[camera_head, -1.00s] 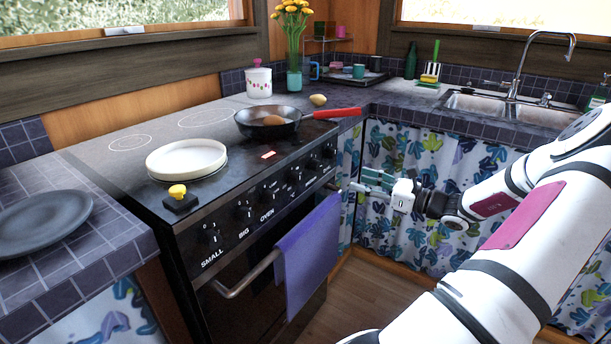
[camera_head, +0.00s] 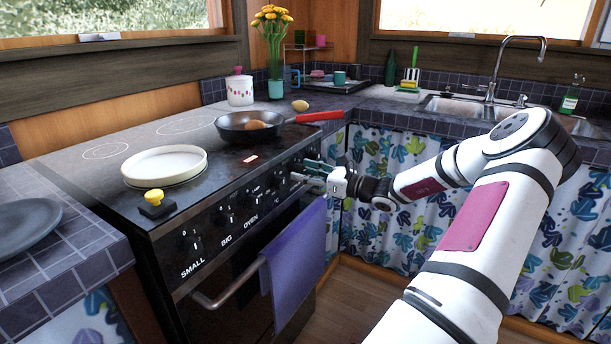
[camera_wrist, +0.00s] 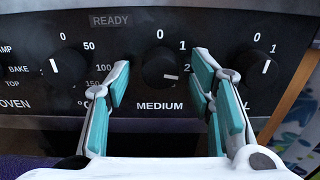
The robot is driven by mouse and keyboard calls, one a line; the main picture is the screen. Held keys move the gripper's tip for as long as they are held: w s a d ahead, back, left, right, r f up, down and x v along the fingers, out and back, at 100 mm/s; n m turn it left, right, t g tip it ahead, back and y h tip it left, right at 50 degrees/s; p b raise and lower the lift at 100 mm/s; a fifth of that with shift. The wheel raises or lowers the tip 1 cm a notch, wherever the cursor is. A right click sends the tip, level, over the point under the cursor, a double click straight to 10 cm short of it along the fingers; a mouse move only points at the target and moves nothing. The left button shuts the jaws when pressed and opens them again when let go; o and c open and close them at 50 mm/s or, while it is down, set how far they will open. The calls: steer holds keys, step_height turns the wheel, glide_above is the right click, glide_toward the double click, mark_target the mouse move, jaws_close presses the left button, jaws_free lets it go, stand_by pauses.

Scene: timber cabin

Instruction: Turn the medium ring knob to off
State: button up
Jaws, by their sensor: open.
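The medium knob (camera_wrist: 160,70) is a black round knob on the stove's front panel, above the word MEDIUM in the wrist view. Its white mark points right and slightly down, below the 1, not up at the 0. My gripper (camera_wrist: 160,82) is open, with a teal-padded finger on each side of the knob, apart from it as far as I can see. In the head view my gripper (camera_head: 312,173) is at the right end of the knob row and hides the knobs there.
A temperature knob (camera_wrist: 64,67) is to the left and another knob (camera_wrist: 257,66) to the right, close to my fingers. A purple towel (camera_head: 295,255) hangs on the oven handle below. A frying pan (camera_head: 252,124) with a red handle sits on the stovetop above.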

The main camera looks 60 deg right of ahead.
steer(key=c, duration=1.2)
steer(key=shift+o, duration=0.2)
